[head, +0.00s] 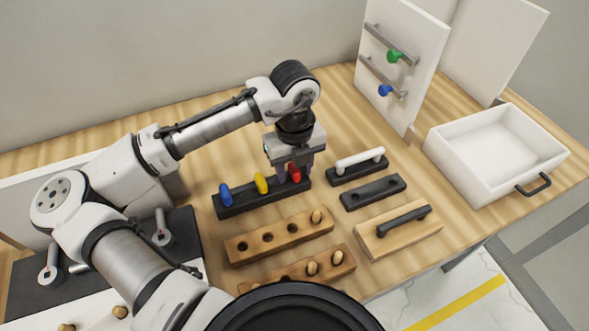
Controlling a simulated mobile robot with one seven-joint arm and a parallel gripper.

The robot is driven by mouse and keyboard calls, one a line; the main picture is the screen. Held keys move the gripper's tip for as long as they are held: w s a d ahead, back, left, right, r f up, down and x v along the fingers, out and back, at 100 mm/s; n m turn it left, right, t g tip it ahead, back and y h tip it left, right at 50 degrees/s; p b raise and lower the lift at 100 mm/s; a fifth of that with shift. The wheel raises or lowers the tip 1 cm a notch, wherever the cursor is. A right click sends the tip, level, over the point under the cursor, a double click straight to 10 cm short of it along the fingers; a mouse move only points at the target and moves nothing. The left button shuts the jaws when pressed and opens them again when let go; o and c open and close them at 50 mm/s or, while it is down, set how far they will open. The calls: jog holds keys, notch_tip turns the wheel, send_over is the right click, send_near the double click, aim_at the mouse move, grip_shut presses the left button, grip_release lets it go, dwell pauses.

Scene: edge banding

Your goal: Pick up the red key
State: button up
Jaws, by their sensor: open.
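The red key (295,174) stands in a long black holder (240,208) on the wooden table, at the holder's right end. A yellow key (261,183) and a blue key (225,194) stand in the same holder to its left. My gripper (293,172) points down at the red key from above, and its fingers are right by the key's head. The gripper is open. The fingers are partly hidden, and I cannot tell whether they touch the key.
In front are wooden blocks (250,246) with holes and pegs. To the right are handles on bases (374,191), a white drawer box (470,187) and a white upright panel (428,45) with a green key (394,56) and another blue key (385,90). Bare table lies behind the holder.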

jog(key=shift+c, duration=0.3)
grip_shut()
jog(key=shift+r, duration=0.15)
notch_tip(320, 180, up, 20)
jog(key=b, duration=0.2)
